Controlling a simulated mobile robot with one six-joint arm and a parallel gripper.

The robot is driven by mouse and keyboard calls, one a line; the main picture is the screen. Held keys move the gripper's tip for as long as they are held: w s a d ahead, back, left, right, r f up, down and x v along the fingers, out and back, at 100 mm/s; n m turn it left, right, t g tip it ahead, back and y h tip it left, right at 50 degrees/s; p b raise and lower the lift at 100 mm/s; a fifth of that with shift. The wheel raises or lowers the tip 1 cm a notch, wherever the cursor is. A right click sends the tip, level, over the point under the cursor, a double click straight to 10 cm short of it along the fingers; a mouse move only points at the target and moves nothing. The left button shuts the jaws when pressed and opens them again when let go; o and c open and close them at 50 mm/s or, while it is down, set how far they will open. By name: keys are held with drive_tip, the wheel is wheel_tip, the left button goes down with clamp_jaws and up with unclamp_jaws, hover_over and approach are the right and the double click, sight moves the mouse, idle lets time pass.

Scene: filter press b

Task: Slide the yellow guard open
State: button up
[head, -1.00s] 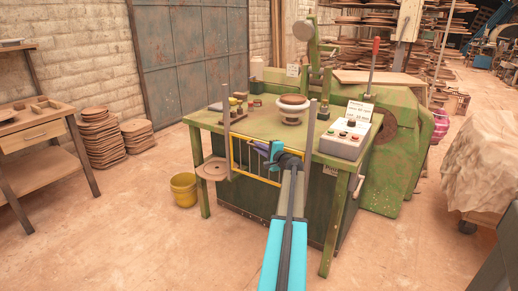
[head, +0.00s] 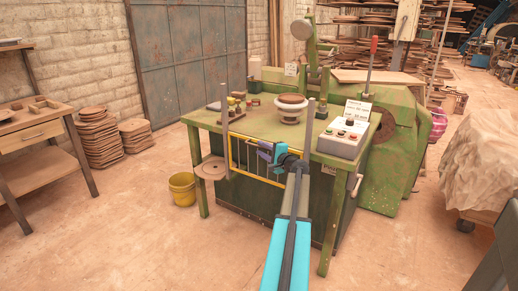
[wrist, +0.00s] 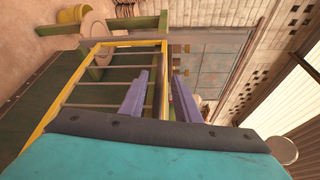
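The yellow guard (head: 242,174), a rectangular frame with thin upright bars, hangs at the front edge of the green table between two grey posts. In the wrist view the guard (wrist: 91,44) fills the middle left, turned on its side. My gripper (head: 266,149) is at the guard's upper edge, right of its middle. In the wrist view its two purple fingers (wrist: 157,86) stand apart, one on each side of the guard's edge and a dark bar along it. Gaps show on both sides, so it appears open around them. The guard's right part is partly hidden by my arm.
The green table (head: 262,122) carries a white stand with a brown disc (head: 291,105) and a grey control box (head: 342,141). The grey posts (head: 225,130) rise at both ends of the guard. A yellow bucket (head: 183,188) stands on the floor at left.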

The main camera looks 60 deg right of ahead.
drive_tip(key=v, duration=1)
drive_tip(key=shift+a, duration=0.1)
idle(0.3)
